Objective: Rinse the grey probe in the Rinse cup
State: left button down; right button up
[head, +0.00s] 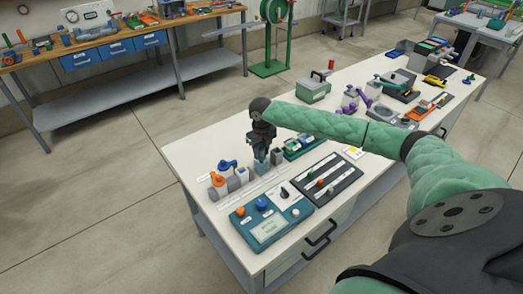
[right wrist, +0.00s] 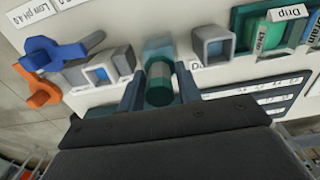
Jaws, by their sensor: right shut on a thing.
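My right gripper (head: 262,146) points down over the row of small cups on the white bench. In the right wrist view the gripper (right wrist: 159,88) is shut on an upright grey probe (right wrist: 159,70), whose visible end has a grey band and a dark green cap. A teal-grey cup (right wrist: 158,45) shows just behind the probe; I cannot tell whether the tip is inside it. A square grey cup (right wrist: 213,45) stands to the right, and it also shows in the head view (head: 277,157). No Rinse label is readable. My left gripper is not in view.
A green drip tray (right wrist: 268,35) is to the right. A teal meter (head: 268,226) and a dark control panel (head: 325,182) lie in front.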

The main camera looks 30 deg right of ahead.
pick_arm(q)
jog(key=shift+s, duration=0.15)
